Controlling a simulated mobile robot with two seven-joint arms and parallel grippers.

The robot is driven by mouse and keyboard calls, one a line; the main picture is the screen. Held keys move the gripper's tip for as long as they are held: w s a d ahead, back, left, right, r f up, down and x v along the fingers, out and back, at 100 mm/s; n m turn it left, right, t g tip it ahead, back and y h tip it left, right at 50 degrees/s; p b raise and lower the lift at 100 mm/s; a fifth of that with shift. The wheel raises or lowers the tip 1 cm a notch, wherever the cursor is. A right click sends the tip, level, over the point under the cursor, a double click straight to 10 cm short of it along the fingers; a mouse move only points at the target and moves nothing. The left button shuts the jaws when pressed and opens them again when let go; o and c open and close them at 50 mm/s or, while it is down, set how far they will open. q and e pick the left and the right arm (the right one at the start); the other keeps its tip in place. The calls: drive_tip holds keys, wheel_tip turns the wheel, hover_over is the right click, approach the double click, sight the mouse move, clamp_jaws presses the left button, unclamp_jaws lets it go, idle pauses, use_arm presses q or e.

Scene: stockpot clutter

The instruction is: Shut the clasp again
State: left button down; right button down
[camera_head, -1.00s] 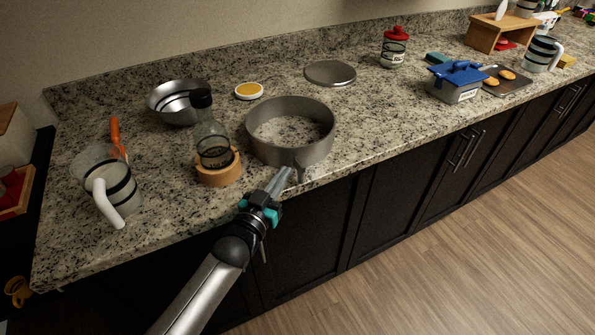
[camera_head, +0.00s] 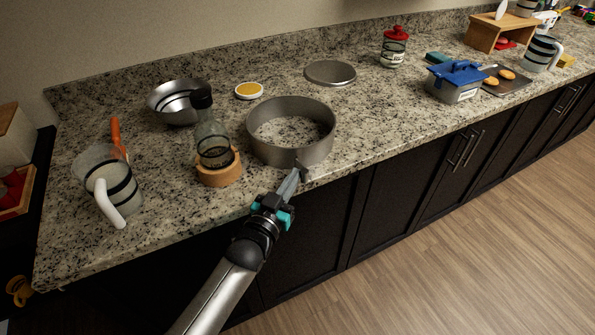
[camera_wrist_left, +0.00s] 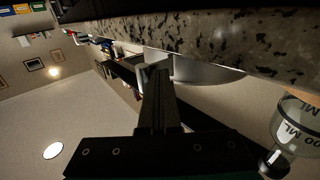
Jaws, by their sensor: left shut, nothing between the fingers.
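The grey springform ring (camera_head: 291,150) stands on the granite counter near its front edge. Its clasp (camera_head: 306,171) is a small dark lever on the front wall, still showing a short end out from the wall; whether it is fully latched is unclear. My left gripper (camera_head: 298,170) is shut and empty, its tips at the left side of the clasp, touching or very close. In the left wrist view, the shut fingers (camera_wrist_left: 158,85) point at the clasp (camera_wrist_left: 150,70), with the ring wall (camera_wrist_left: 205,72) beyond. My right gripper is not in view.
A round grey pan base (camera_head: 330,72) lies behind the ring. A glass bottle (camera_head: 212,145) on a wooden stand (camera_head: 220,172) is close left of the ring. A metal bowl (camera_head: 172,108) and a jug (camera_head: 112,185) are farther left.

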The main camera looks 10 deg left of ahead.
sight(305, 178)
use_arm(q)
drive_tip(key=shift+d, duration=0.1)
drive_tip(key=shift+w+d, duration=0.15)
drive_tip(key=shift+d, duration=0.4)
drive_tip(key=shift+w+d, duration=0.1)
drive_tip(key=shift+w+d+b, duration=0.3)
drive_tip(key=shift+d, duration=0.15)
drive_tip(key=shift+w+d, duration=0.1)
idle(0.4)
drive_tip(key=shift+w+d, duration=0.35)
drive_tip(key=shift+w, duration=0.1)
drive_tip(key=shift+s, duration=0.15)
